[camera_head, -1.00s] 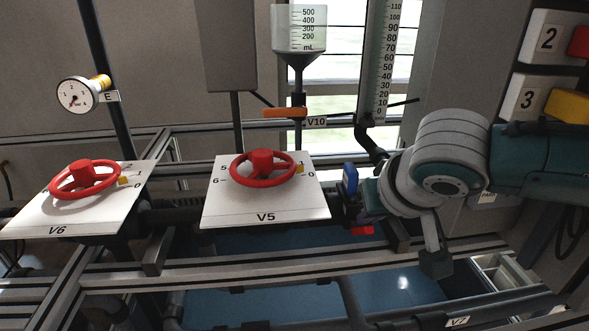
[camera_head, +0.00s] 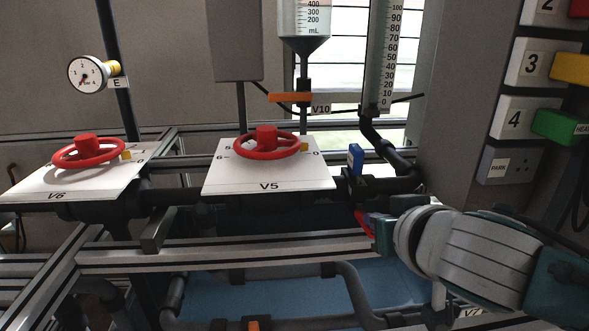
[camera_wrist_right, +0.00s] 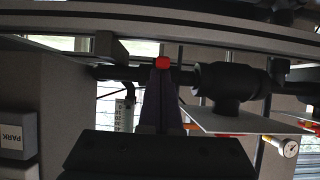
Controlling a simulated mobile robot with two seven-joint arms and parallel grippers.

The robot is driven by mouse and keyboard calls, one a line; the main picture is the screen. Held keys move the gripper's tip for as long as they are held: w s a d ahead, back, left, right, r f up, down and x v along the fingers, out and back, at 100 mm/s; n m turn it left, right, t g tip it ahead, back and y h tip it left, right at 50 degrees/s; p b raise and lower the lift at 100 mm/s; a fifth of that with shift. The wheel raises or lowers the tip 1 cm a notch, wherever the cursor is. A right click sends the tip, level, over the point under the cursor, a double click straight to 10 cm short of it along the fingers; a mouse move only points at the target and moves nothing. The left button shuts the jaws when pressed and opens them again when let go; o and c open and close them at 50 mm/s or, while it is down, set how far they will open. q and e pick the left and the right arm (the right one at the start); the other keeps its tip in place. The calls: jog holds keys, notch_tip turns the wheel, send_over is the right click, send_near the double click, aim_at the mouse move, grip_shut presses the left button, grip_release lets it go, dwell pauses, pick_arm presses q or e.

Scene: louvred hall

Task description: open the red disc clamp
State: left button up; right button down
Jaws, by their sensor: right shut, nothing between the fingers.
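The red clamp handle (camera_head: 363,221) shows as a small slanting red strip in the head view, below the dark pipe fitting right of the V5 plate. My right gripper (camera_head: 380,229) is at its right end, pointing left; its fingertips are hard to make out there. In the right wrist view, my gripper (camera_wrist_right: 163,82) is shut and empty. A red end of the clamp (camera_wrist_right: 162,62) shows just beyond the fingertips; whether they touch cannot be told. The clamp's disc is not clearly visible. My left gripper is not in view.
A blue handle (camera_head: 355,158) stands just above on the same pipework. Red handwheels V5 (camera_head: 265,146) and V6 (camera_head: 88,152) sit on white plates to the left. A metal rail (camera_head: 230,252) runs below. A panel with a PARK socket (camera_head: 507,166) stands at the right.

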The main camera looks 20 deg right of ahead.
dwell(0.4)
jog(key=shift+r, duration=0.2)
jog(key=r+p, duration=0.4)
jog(key=shift+w+d+r+p, duration=0.2)
jog(key=shift+w+r+p, duration=0.1)
jog(key=shift+w, duration=0.05)
jog(key=s+f+v, duration=0.1)
jog(key=v, duration=0.8)
jog(key=shift+s+a+f, duration=0.2)
jog(key=shift+f, duration=0.05)
